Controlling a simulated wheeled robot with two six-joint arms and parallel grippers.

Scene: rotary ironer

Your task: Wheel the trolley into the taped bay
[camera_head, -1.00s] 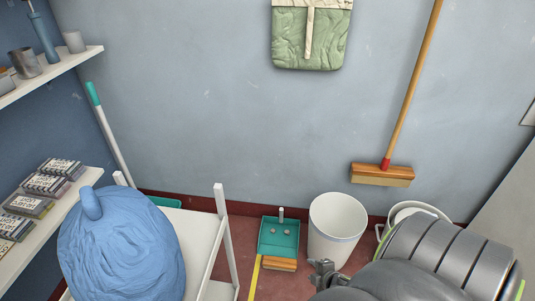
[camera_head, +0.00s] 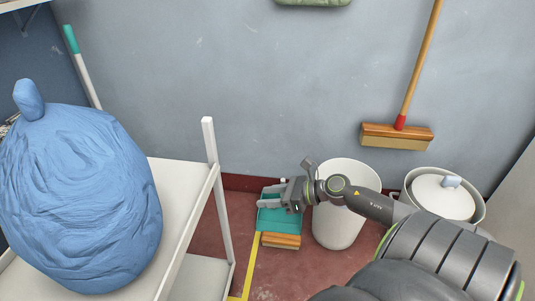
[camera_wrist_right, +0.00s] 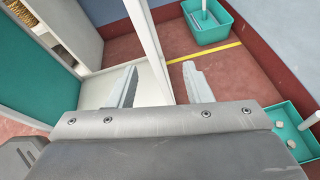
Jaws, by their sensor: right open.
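The white trolley (camera_head: 180,215) stands at the left of the head view, with a large blue bag (camera_head: 75,200) on its top shelf. In the wrist view, the post (camera_wrist_right: 150,45) lines up between the open fingers (camera_wrist_right: 160,85). My left gripper is not in view.
A teal dustpan (camera_head: 280,222) with a wooden brush (camera_head: 281,241) is below my right gripper. A white bin (camera_head: 338,228) and a lidded pot (camera_head: 445,197) stand to its right. A broom (camera_head: 397,136) leans on the wall. The wrist view shows a teal bucket (camera_wrist_right: 207,30).

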